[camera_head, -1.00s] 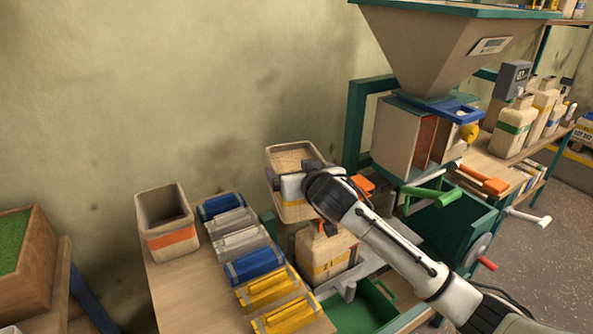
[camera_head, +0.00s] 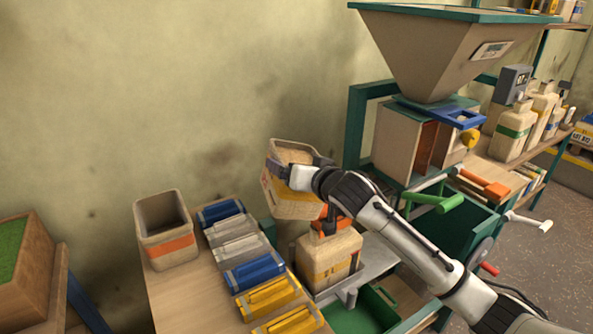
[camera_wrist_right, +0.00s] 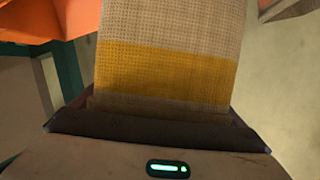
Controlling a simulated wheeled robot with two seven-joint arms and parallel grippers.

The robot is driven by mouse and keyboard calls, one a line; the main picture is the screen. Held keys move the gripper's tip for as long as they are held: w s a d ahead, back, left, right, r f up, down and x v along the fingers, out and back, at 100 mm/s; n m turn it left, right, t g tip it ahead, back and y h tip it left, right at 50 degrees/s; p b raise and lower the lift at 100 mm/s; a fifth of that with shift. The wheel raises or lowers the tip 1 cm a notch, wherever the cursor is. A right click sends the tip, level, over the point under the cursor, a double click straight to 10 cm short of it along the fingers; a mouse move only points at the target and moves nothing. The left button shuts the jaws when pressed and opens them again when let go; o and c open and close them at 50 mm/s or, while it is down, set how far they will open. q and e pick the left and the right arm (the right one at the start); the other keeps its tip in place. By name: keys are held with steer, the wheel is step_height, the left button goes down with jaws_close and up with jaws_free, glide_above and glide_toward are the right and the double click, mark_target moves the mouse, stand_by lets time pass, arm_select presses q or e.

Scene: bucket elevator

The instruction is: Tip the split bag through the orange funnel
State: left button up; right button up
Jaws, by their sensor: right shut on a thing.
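The split bag (camera_head: 289,203) is an open-topped woven tan bag with a yellow band, and pale grain shows in its mouth. My right gripper (camera_head: 298,177) is shut on it and holds it in the air, tilted. In the right wrist view the bag (camera_wrist_right: 168,75) fills the space between the jaws. My wrist and the held bag partly hide the funnel. My left gripper is not in view.
An open bin with an orange band (camera_head: 168,243) stands on the table at left, beside a row of blue, grey and yellow packets (camera_head: 255,270). A big hopper (camera_head: 440,50) and a green crank handle (camera_head: 440,203) are at right. A green tray (camera_head: 365,308) lies below.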

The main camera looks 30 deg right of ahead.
steer(key=shift+s+d+f+m+t+y, duration=0.15)
steer(key=shift+d+m+t+y, duration=0.35)
steer(key=shift+m, duration=0.8)
steer(key=shift+d+f+m+t+y, duration=0.25)
steer(key=shift+m+y, duration=0.4)
steer(key=shift+m, duration=0.65)
steer(key=shift+s+d+f+m+t+y, duration=0.1)
steer(key=shift+d+m+t+y, duration=0.4)
steer(key=shift+m, duration=0.8)
steer(key=shift+d+f+m+y+b, duration=0.25)
steer(key=shift+f+m+b, duration=0.3)
steer(key=shift+m+b, duration=0.15)
steer(key=shift+d+f+m+t, duration=0.1)
steer(key=shift+f+m+t, duration=0.1)
steer(key=shift+m+t, duration=0.1)
steer(key=shift+s+d+m+b, duration=0.1)
steer(key=shift+d+m+b, duration=0.1)
steer(key=shift+m+b, duration=0.25)
steer(key=shift+d+m+t+b, duration=0.25)
steer(key=shift+m+b, duration=0.2)
steer(key=shift+s+d+r+m+t+b, duration=0.1)
steer(key=shift+d+m+t+b, duration=0.25)
steer(key=shift+m+b, duration=0.35)
steer(key=shift+s+d+r+m+t+b, duration=0.15)
steer(key=shift+d+m+b, duration=0.25)
steer(key=shift+m+b, duration=0.3)
